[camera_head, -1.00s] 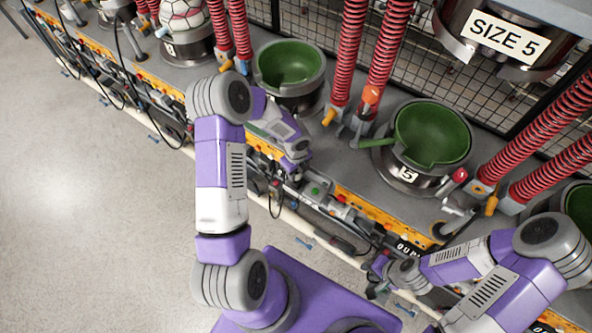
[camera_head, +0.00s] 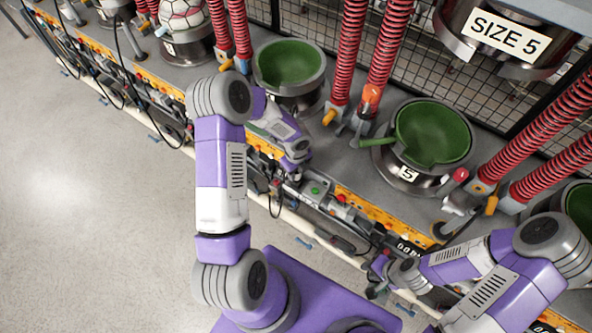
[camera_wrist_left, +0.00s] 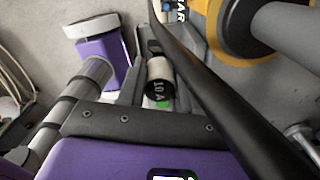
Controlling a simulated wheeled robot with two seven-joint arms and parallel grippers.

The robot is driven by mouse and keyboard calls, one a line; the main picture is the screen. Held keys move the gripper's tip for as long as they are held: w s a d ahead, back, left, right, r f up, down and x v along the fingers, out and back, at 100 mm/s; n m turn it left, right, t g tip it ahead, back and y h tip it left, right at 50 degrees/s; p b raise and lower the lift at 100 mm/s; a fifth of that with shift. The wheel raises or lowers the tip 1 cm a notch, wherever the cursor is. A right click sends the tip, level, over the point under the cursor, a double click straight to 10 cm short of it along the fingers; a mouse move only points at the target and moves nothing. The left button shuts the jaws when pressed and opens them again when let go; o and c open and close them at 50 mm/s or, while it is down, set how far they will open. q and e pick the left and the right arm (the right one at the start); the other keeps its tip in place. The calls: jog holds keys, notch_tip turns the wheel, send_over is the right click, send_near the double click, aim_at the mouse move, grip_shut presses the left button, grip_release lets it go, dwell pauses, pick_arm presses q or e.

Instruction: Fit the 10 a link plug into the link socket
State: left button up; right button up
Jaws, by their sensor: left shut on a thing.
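My left gripper (camera_head: 293,174) is at the front edge of the machine bench, in front of the orange panel strip. In the left wrist view its fingers (camera_wrist_left: 160,88) are closed on a white and black cylindrical plug (camera_wrist_left: 160,78) marked 10 A. A thick black cable (camera_wrist_left: 225,100) crosses that view in front of the right finger and hides part of it. I cannot make out the link socket in either view. My right gripper (camera_head: 377,274) hangs near the front edge further right, too small to tell open from shut.
Green bowl presses (camera_head: 432,133) stand on the grey bench, with red spring columns (camera_head: 385,50) between them. A row of cables, connectors and a pale rail (camera_head: 322,240) runs along the front. The floor (camera_head: 90,220) at left is clear.

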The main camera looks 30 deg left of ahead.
pick_arm(q)
jog(key=shift+f, duration=0.3)
jog(key=shift+f+b, duration=0.1)
jog(key=shift+b, duration=0.2)
jog(key=shift+f, duration=0.15)
jog(key=o, duration=1.1)
jog(key=shift+s, duration=0.1)
